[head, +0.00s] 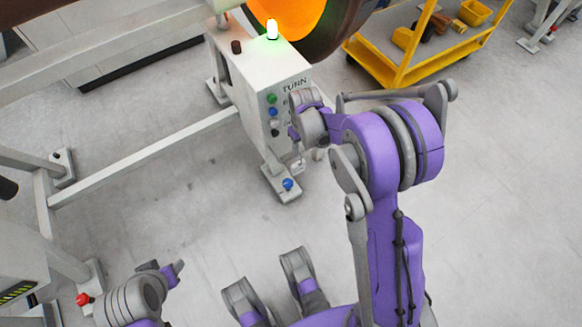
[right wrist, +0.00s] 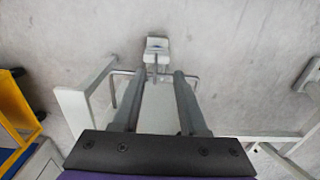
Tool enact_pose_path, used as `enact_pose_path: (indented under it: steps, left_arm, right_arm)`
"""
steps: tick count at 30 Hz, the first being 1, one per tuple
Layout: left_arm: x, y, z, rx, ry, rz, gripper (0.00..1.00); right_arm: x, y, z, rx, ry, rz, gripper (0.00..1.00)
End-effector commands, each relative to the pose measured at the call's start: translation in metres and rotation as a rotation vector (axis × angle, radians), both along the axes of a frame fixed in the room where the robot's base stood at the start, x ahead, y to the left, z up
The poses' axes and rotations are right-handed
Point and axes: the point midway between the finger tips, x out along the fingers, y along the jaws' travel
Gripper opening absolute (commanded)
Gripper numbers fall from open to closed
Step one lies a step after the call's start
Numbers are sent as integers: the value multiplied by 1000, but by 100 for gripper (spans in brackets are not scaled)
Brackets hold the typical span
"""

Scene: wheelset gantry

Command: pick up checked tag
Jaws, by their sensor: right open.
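I cannot make out a checked tag in either view. My right gripper (head: 297,150) is beside the front face of the white control box (head: 262,75), partly hidden by its own wrist. In the right wrist view my right gripper (right wrist: 153,74) is open, its two grey fingers apart with a pale panel visible between and below them. I cannot tell whether the fingers touch anything. My left gripper (head: 172,270) is low at the left in the head view, and its jaws are not clear.
The box has coloured buttons (head: 272,112) and a lit green lamp (head: 272,30). Its foot carries a blue knob (head: 288,184). A white gantry beam (head: 150,158) runs left from it. A yellow cart (head: 420,50) stands at the back right. Grey floor (head: 190,220) lies open between.

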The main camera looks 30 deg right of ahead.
Motion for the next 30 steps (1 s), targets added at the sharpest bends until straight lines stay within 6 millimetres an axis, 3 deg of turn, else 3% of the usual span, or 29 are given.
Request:
enact_pose_path:
  steps: [12, 19, 27, 30]
  left_arm:
    - [2, 0, -18, 0, 6, 0, 50]
    - [3, 0, -24, 0, 8, 0, 50]
    - [4, 0, -38, 0, 12, 0, 50]
    - [4, 0, -38, 0, 12, 0, 50]
  right_arm:
    - [2, -2, -56, 1, 5, 1, 42]
    - [3, -4, -73, 1, 5, 1, 42]
    - [5, -7, -111, 1, 5, 2, 42]
    - [4, -7, -113, 1, 4, 2, 42]
